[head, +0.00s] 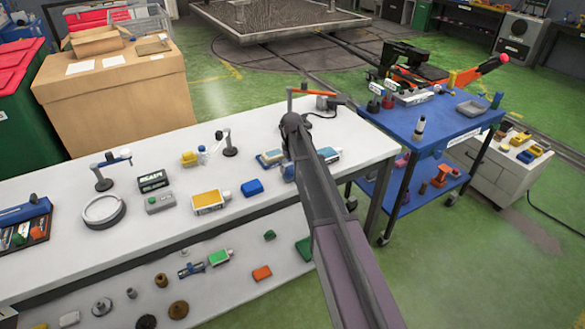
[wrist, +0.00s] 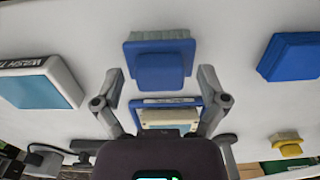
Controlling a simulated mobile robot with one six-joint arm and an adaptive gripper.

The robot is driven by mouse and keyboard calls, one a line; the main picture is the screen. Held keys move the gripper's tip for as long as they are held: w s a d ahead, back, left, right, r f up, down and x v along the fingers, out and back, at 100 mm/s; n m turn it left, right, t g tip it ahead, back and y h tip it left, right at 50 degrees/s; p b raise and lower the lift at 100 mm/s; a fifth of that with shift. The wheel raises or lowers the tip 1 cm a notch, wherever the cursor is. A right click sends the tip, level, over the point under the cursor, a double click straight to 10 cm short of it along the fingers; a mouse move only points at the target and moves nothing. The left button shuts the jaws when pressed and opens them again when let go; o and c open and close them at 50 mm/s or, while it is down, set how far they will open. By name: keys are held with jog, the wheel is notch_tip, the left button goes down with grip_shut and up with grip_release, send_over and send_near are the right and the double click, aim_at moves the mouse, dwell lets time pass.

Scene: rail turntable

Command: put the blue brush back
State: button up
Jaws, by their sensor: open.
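A blue brush (wrist: 160,65) with a pale bristle edge lies on the white bench, between and a little beyond my gripper's fingertips in the wrist view. In the head view it seems to be the blue piece (head: 288,172) beside my arm, partly covered. My gripper (wrist: 160,88) is open, one finger to each side of the brush's near end, with nothing held. In the head view my arm hides the gripper. A blue-edged holder (wrist: 172,103) with a cream piece lies between the fingers, nearer the palm.
Another plain blue block (wrist: 292,57) lies to the right in the wrist view, and a white block with a light-blue pad (wrist: 40,82) to the left. A yellow brush (wrist: 287,145) lies at the lower right. A blue cart (head: 440,118) stands right of the bench (head: 130,235).

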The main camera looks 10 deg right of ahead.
aim_at(292, 167)
jog(key=shift+r, duration=0.2)
notch_tip(292, 167, up, 12)
jog(key=p, duration=1.2)
dwell(0.3)
dwell(0.6)
jog(key=s+m, duration=0.3)
jog(key=s, duration=2.6)
jog(key=shift+m, duration=0.3)
